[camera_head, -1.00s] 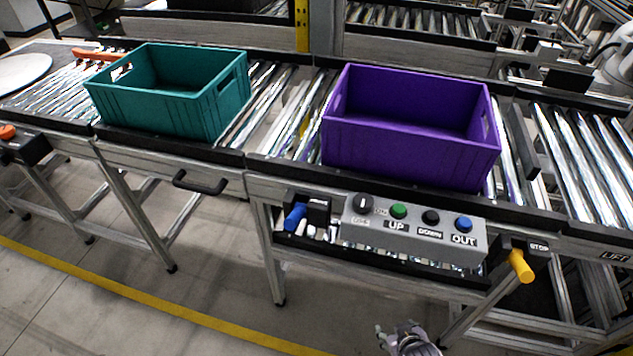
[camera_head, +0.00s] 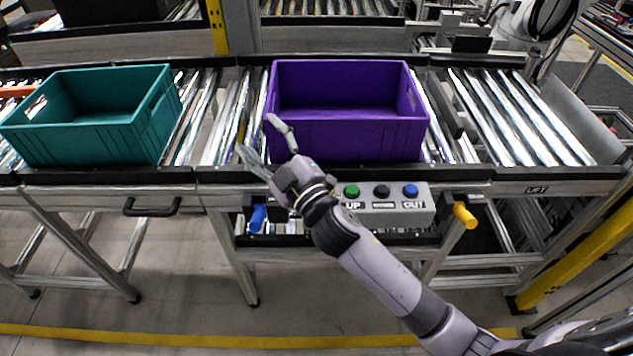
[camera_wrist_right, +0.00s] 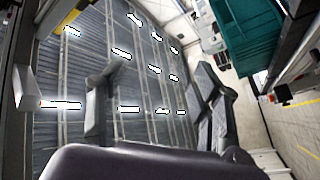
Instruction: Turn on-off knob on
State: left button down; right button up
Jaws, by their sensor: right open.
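The grey control box (camera_head: 400,217) hangs on the conveyor's front side, below the purple crate. Its green button (camera_head: 352,191), black button (camera_head: 381,191) and blue button (camera_head: 410,190) show. The on-off knob at the box's left end is hidden behind my right wrist. My right gripper (camera_head: 259,138) is open and empty, its fingers pointing up and left in front of the purple crate's left side, above the control box. In the right wrist view its two fingers (camera_wrist_right: 160,72) are spread apart with nothing between them. My left gripper is not in view.
The purple crate (camera_head: 345,139) and teal crate (camera_head: 90,143) stand on the roller conveyor. A blue handle (camera_head: 257,218) and yellow handle (camera_head: 464,215) flank the box. A black handle (camera_head: 152,207) juts from the left frame. The floor in front is clear.

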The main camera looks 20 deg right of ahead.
jog(key=s+a+r+n+g+y, duration=0.2)
jog(key=a+r+n+g+y, duration=0.45)
jog(key=a+n+y, duration=0.55)
jog(key=s+a+f+n+g, duration=0.1)
jog(key=s+a+n+g, duration=0.3)
jog(key=n+g, duration=0.7)
jog(key=w+d+f+n+g+h, duration=0.1)
jog(key=w+d+f+n+h, duration=0.15)
jog(key=d+f+h, duration=0.35)
jog(key=w+d+f+n+g+h, duration=0.1)
jog(key=w+d+f+n+h, duration=0.1)
jog(key=d+f+n+h, duration=0.35)
jog(key=w+d+r+m+h, duration=0.2)
jog(key=d+r+h, duration=0.15)
jog(key=d, duration=0.45)
jog(key=w+d+r+m+h, duration=0.1)
jog(key=d+r+m+h, duration=0.1)
jog(key=d+h, duration=0.45)
jog(key=shift+t+y, duration=0.25)
jog(key=shift+y, duration=0.7)
jog(key=f+p, duration=0.2)
jog(key=f, duration=0.3)
jog(key=d+f+p, duration=0.1)
jog(key=f, duration=0.5)
jog(key=f+p, duration=0.2)
jog(key=f, duration=0.4)
jog(key=shift+w+d+f+p, duration=0.15)
jog(key=shift+f+p, duration=0.1)
jog(key=shift+p, duration=0.05)
jog(key=shift+c, duration=0.4)
